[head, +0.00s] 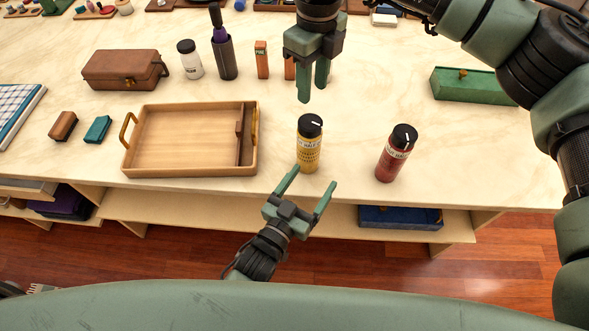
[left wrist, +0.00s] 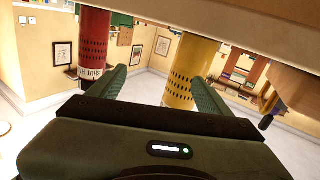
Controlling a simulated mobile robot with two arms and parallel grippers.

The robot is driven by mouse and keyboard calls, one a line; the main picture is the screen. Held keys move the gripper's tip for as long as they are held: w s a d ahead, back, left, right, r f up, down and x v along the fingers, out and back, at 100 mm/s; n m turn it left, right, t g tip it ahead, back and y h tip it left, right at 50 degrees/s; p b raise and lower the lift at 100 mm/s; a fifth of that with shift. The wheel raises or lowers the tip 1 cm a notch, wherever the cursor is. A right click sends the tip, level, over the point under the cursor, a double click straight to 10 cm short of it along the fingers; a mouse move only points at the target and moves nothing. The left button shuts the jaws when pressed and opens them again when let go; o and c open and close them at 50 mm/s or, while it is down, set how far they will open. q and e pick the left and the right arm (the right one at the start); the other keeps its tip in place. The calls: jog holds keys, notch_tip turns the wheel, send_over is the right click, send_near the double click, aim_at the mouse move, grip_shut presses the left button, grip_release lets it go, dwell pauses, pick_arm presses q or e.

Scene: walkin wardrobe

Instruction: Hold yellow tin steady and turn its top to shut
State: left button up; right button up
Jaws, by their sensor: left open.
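The yellow tin (head: 308,155) stands upright near the table's front edge. Its black top (head: 310,125) has a white mark line. My left gripper (head: 312,186) is open and empty, just in front of the tin and lower in the picture, fingers pointing towards it. In the left wrist view, the yellow tin (left wrist: 190,75) shows beyond the open fingers (left wrist: 160,77), closer to the right one. My right gripper (head: 313,95) hangs above and behind the tin, fingers pointing down, apart with nothing between them. It does not touch the top.
A similar red tin (head: 393,160) with a black top stands to the right; it also shows in the left wrist view (left wrist: 95,40). A wooden tray (head: 185,171) lies to the left. A green box (head: 475,88) is at the right. Bottles (head: 189,62) stand behind.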

aim_at(303, 157)
pick_arm(q)
jog(key=shift+t+y, duration=0.4)
jog(key=shift+y, duration=0.1)
jog(key=w+a, duration=0.1)
jog(key=w+a+r, duration=0.1)
jog(key=a, duration=0.1)
jog(key=shift+a+r, duration=0.15)
jog(key=shift+a, duration=0.05)
jog(key=shift+w+a+r, duration=0.1)
jog(key=shift+w+a, duration=0.05)
jog(key=shift+w, duration=0.05)
jog(key=x, duration=0.7)
jog(key=shift+w, duration=0.25)
jog(key=c, duration=1.7)
